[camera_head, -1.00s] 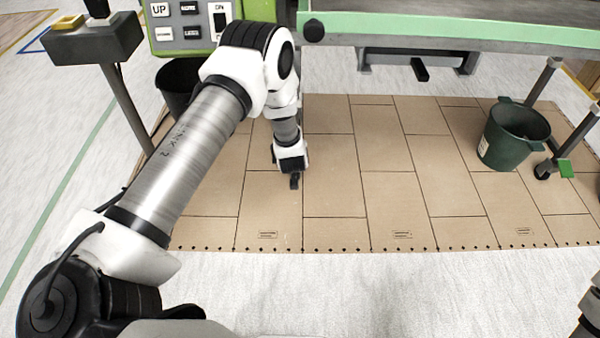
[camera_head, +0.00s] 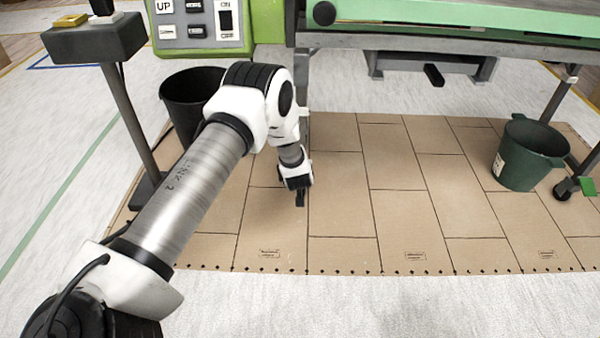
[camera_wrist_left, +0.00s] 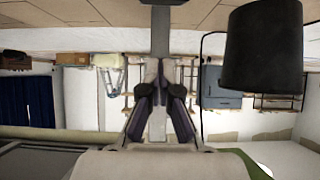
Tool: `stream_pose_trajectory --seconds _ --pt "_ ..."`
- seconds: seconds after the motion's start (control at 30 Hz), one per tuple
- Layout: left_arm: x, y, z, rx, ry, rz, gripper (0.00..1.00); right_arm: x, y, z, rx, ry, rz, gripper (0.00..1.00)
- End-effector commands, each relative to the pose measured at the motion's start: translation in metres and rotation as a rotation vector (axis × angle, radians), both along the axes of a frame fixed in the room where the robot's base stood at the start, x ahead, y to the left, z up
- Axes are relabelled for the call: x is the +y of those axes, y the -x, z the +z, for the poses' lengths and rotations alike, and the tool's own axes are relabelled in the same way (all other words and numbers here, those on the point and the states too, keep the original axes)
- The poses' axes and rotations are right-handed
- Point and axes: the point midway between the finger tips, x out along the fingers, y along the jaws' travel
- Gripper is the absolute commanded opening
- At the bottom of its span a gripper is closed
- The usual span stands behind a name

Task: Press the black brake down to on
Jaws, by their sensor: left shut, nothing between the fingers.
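My left gripper (camera_head: 300,197) points down above the tan floor boards near the machine's left leg (camera_head: 303,133), fingers together and empty. In the left wrist view, which looks upside down, the fingers (camera_wrist_left: 162,95) are close together with nothing between them, and a grey post (camera_wrist_left: 160,35) lies behind them. No part is clearly a black brake. A caster with a green lever (camera_head: 582,186) stands at the right leg. A black bar-like part (camera_head: 433,75) hangs under the machine. My arm and gripper partly hide the left leg's foot. My right gripper is not in view.
A green control panel (camera_head: 201,41) with a black switch (camera_head: 225,18) marked ON and OFF is at upper left. A black bin (camera_head: 180,96) stands behind my left arm. A green bucket (camera_head: 522,160) is at right. The floor boards (camera_head: 350,200) between are clear.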

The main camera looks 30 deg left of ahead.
Motion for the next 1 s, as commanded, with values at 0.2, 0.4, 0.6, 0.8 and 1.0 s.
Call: stream_pose_trajectory --seconds 0.2,0.4,0.6,0.8,1.0 --pt "0.021 -0.034 -0.037 -0.001 -0.002 0.001 0.0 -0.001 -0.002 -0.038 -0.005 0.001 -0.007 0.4" --pt "0.016 -0.026 -0.064 0.002 -0.001 -0.001 0.0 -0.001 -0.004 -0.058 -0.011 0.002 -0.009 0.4" --pt "0.014 -0.022 -0.068 0.001 0.0 -0.001 0.0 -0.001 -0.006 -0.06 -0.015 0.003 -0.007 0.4" --pt "0.014 -0.022 -0.067 0.001 0.0 -0.001 0.0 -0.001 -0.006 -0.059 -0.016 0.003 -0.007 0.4" --pt "0.013 -0.018 -0.067 0.001 0.0 -0.001 0.0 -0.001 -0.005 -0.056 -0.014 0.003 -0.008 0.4"
